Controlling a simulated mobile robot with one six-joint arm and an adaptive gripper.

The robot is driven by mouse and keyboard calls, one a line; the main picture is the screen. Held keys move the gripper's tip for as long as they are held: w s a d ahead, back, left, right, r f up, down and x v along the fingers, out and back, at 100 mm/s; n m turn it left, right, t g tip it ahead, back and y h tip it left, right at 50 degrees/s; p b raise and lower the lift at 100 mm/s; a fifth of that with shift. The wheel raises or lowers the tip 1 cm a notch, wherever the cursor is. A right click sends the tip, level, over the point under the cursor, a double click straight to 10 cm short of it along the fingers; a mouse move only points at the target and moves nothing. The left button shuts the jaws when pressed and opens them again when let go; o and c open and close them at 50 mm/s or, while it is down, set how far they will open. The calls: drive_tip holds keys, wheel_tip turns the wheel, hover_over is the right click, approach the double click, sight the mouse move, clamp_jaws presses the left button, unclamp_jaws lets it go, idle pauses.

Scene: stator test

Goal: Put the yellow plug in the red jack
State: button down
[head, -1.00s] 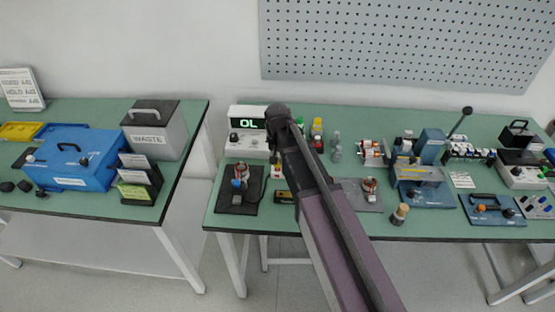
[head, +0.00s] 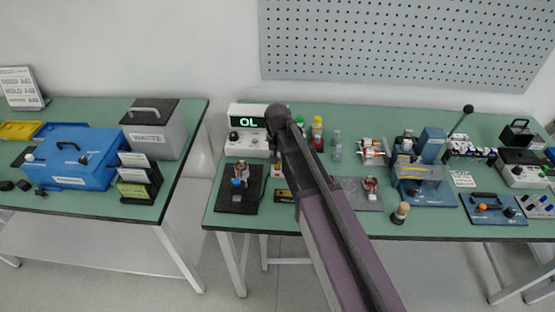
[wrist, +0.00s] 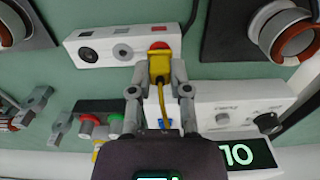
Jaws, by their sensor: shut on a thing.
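In the wrist view my gripper (wrist: 160,78) is shut on the yellow plug (wrist: 159,64), with one finger on each side of it. A yellow lead hangs from the plug toward the palm. The red jack (wrist: 159,45) is on a white box (wrist: 105,48), and its red rim shows just beyond the plug's end. The plug is lined up over the jack. The contact is hidden, so I cannot tell whether it is inside. In the head view my arm hides most of this area.
A white meter (head: 247,140) reading OL stands behind the work spot. Black mats with wound stators lie on either side, one of them a dark mat (head: 238,203) at the left. Small bottles (head: 317,130) stand right of the meter. A dark lead runs beside the white box.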

drive_tip(key=shift+f+b, duration=0.65)
drive_tip(key=shift+f, duration=0.05)
idle(0.9)
drive_tip(key=c, duration=0.5)
unclamp_jaws()
